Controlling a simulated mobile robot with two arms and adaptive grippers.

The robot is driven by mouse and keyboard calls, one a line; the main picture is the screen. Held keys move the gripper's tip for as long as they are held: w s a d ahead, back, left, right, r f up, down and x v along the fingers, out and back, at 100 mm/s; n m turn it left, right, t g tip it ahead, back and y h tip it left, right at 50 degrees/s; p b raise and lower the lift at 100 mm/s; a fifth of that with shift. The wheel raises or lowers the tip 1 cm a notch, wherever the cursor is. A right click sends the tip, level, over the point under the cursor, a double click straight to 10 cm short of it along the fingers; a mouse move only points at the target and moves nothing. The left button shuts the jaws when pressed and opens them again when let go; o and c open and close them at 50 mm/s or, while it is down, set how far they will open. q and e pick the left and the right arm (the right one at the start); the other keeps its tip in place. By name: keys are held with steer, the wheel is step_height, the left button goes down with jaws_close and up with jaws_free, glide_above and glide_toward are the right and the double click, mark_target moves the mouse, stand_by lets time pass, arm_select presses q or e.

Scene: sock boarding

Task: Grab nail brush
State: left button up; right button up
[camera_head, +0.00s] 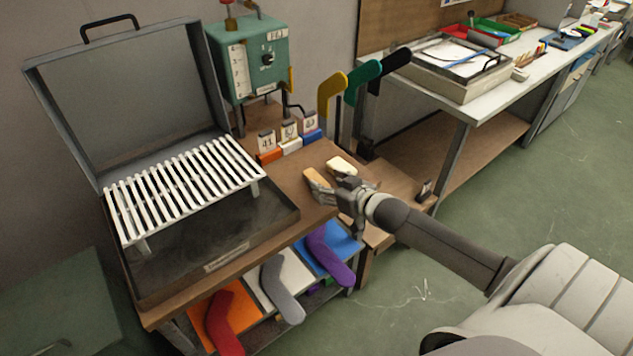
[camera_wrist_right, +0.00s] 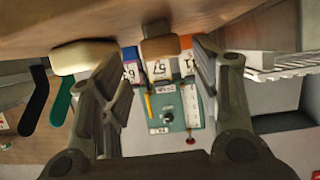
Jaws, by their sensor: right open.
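A small tan, wood-coloured block, which looks like the nail brush (camera_head: 316,177), lies on the wooden bench near its right edge. Its bristles cannot be made out. In the right wrist view the tan block (camera_wrist_right: 166,46) shows between and beyond the fingertips. A cream block (camera_head: 341,165) lies just beside it; it also shows in the right wrist view (camera_wrist_right: 82,56), by the left finger. My right gripper (camera_head: 334,186) is open at the tan block; I cannot tell whether a finger touches it. In the right wrist view the jaws (camera_wrist_right: 160,65) are wide apart. My left gripper is out of view.
An open metal case with a white slatted rack (camera_head: 185,185) fills the bench's left side. A green machine (camera_head: 251,60) and numbered cards (camera_head: 289,130) stand behind. Coloured boards (camera_head: 362,80) stand upright at the back right. Sock shapes (camera_head: 283,287) lie on the shelf below.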

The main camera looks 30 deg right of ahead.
mark_target(318, 180)
steer(key=shift+x, duration=2.25)
steer(key=shift+a, duration=0.2)
steer(key=c, duration=1.1)
steer(key=shift+r, duration=0.1)
